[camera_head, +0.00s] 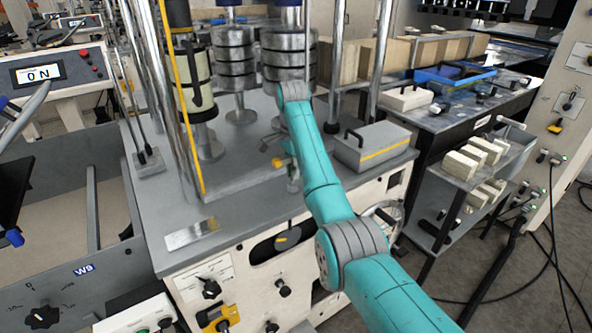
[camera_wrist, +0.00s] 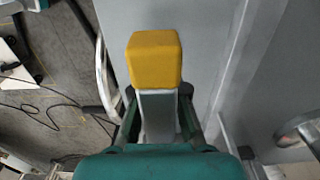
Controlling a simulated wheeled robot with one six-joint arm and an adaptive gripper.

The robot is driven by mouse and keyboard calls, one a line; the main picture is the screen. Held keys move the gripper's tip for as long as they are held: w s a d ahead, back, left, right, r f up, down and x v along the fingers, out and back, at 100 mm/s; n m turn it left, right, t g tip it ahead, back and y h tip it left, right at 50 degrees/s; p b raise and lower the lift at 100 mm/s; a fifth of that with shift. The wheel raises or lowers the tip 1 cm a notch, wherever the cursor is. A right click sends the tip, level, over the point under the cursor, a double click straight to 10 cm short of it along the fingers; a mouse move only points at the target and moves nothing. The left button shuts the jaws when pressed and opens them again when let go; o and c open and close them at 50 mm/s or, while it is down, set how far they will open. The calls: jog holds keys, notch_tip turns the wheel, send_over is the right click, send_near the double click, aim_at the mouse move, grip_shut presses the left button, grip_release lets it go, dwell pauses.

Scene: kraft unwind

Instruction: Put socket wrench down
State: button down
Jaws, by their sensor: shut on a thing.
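The socket wrench (camera_wrist: 154,62) shows in the wrist view as a yellow block-shaped end on a pale grey shaft. My gripper (camera_wrist: 158,112) is shut on the grey shaft, with one dark green finger on each side. The yellow end points away from my palm, over a grey surface. In the head view my teal arm covers most of my gripper; a small yellow piece (camera_head: 278,163) shows just left of the arm, above the grey machine top, and looks like the wrench's end. I cannot tell whether the wrench touches the surface.
The grey machine top (camera_head: 235,190) has bare room at its front left. A grey box with a black handle (camera_head: 372,146) stands right of my arm. Stacked metal discs (camera_head: 236,57) and upright posts stand behind. A shelf cart (camera_head: 470,175) with pale blocks is at right.

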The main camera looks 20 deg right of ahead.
jog(key=shift+f, duration=0.2)
jog(key=shift+f, duration=0.15)
jog(key=c, duration=1.2)
grip_release()
